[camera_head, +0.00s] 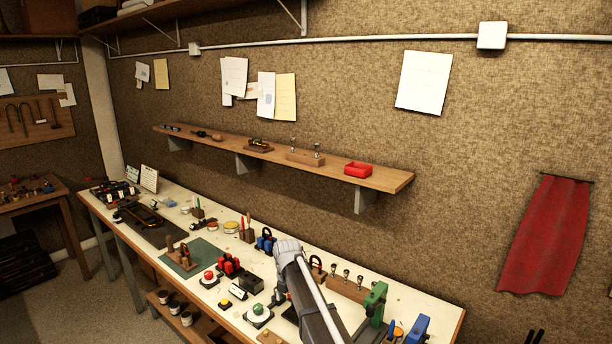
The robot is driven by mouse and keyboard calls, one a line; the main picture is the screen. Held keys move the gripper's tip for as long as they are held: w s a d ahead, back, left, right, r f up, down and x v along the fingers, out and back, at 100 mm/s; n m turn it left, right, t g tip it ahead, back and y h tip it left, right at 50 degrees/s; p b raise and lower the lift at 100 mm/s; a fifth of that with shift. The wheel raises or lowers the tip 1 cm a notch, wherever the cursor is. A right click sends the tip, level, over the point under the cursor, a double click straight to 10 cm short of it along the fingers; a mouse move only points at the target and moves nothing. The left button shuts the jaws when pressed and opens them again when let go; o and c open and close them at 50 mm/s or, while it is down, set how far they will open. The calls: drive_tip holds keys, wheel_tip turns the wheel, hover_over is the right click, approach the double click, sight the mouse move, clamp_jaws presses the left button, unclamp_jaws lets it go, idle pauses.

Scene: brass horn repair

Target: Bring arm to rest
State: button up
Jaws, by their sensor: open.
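My arm (310,297) rises from the bottom edge of the head view, in front of the long workbench. It is a dark link with a light grey rounded joint (288,248) at its upper end. The joint appears in front of the bench top, between a blue clamp-like tool and a wooden block with metal pieces. I cannot make out my gripper's fingers in this view. My arm hides part of the bench top behind it.
The workbench (410,297) carries a green mat (208,262), a red tool (229,265), a green button (258,309), a green device (376,299) and a blue one (417,328). A wall shelf (385,178) with a red tray (358,169) hangs above. A red cloth (545,235) hangs right.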

drive_tip(key=s+d+f+m+b, duration=0.5)
drive_tip(key=s+d+m, duration=0.6)
drive_tip(key=s+m, duration=0.2)
drive_tip(key=s+d+f+m+b, duration=0.5)
drive_tip(key=s+d+m, duration=0.7)
drive_tip(key=m, duration=0.6)
drive_tip(key=shift+s, duration=0.4)
idle(1.1)
